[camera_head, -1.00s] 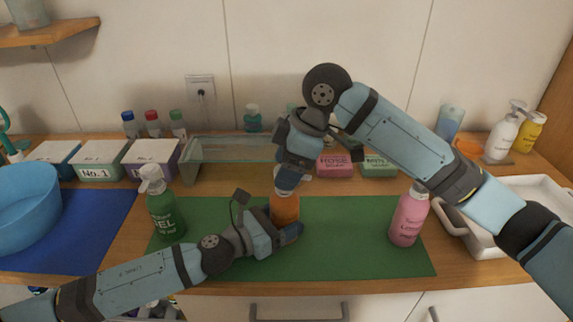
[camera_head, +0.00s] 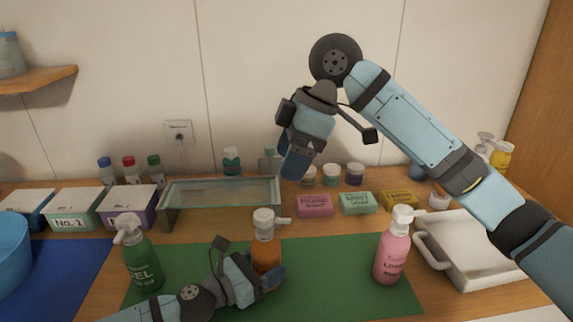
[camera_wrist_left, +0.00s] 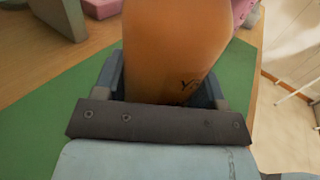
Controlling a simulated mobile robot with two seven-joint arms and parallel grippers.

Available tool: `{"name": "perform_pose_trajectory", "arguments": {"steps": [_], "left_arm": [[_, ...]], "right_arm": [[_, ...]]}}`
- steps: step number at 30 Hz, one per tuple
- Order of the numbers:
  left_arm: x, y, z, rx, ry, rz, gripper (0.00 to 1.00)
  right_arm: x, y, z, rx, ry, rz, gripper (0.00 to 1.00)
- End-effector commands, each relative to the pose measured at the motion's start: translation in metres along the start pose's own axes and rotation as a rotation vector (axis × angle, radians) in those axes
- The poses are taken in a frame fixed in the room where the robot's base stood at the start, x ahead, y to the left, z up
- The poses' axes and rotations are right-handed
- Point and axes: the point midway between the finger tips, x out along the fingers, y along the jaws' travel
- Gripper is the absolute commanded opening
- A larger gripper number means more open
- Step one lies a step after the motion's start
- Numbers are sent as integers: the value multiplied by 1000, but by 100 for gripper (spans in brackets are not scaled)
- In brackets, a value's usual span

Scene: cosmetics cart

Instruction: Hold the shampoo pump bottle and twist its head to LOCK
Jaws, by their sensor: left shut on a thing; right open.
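An orange pump bottle (camera_head: 266,254) with a white pump head (camera_head: 264,222) stands upright on the green mat (camera_head: 330,285) in the head view. Its nozzle points right. My left gripper (camera_head: 262,275) is shut around the lower body of this bottle. In the left wrist view, the orange body (camera_wrist_left: 180,50) fills the space between the left fingers, and the pump head is out of frame. My right gripper (camera_head: 293,170) is open and empty, pointing down, above and a little to the right of the pump head, clear of it.
A green gel pump bottle (camera_head: 142,262) stands left on the mat and a pink lotion pump bottle (camera_head: 393,252) stands right. Behind are a glass-topped stand (camera_head: 220,190), soap boxes (camera_head: 314,206) and small jars (camera_head: 331,176). A white tray (camera_head: 480,252) lies at right.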

Motion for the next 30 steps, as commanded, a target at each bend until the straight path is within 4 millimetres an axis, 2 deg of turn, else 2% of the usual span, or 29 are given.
{"name": "perform_pose_trajectory", "arguments": {"steps": [7, 8, 11, 12, 20, 23, 26, 30], "left_arm": [[0, 0, 1, 0, -1, 0, 32], [0, 0, 1, 0, -1, 0, 67], [0, 0, 1, 0, -1, 0, 90], [0, 0, 1, 0, -1, 0, 94], [-1, 0, 0, 0, 0, 0, 94], [-7, 0, -1, -1, 1, 1, 94], [-22, 0, -1, 0, 1, 1, 94], [-52, 0, -2, -1, 3, 2, 94]], "right_arm": [[0, 0, 0, 0, 0, 0, 67], [0, 0, 0, 0, 0, 0, 67], [0, 0, 0, 0, 0, 0, 67], [0, 0, 0, 0, 0, 0, 67], [1, 0, 0, 0, 0, 0, 67], [1, 0, 0, 0, 0, 0, 67], [1, 0, 0, 0, 0, 0, 67], [1, 0, 0, 0, 0, 0, 67]]}}
